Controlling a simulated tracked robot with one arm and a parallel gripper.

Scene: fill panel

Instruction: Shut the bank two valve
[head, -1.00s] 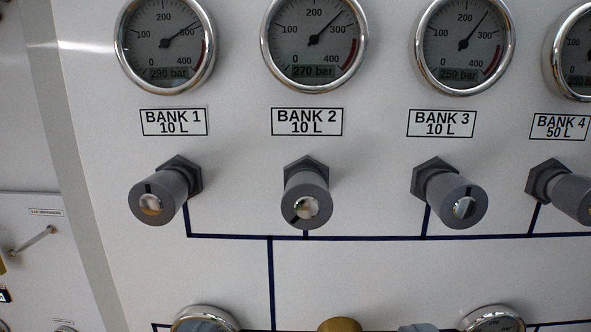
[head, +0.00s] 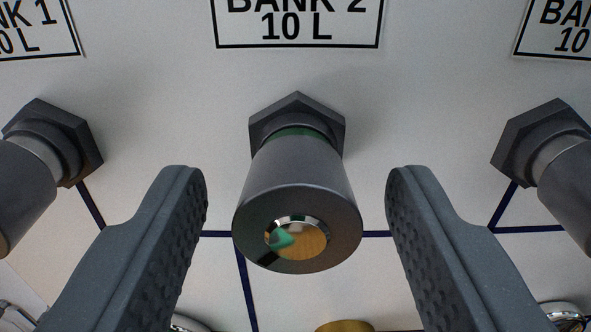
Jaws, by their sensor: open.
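The bank two valve (head: 298,185) is a dark grey cylindrical knob with a shiny metal centre cap, set on a hexagonal collar on the white panel. A green band shows where the knob meets the collar. A dark mark lies at the lower left of the knob's face. The "BANK 2 10 L" label (head: 297,27) is above it, partly cut off. My gripper (head: 297,190) is open, with one finger on each side of the knob. A gap shows between each finger and the knob.
The bank 1 knob (head: 22,185) is at the left edge and the bank 3 knob (head: 572,190) at the right edge. Dark blue lines run across the panel below the knobs. A brass fitting (head: 345,327) shows at the bottom edge.

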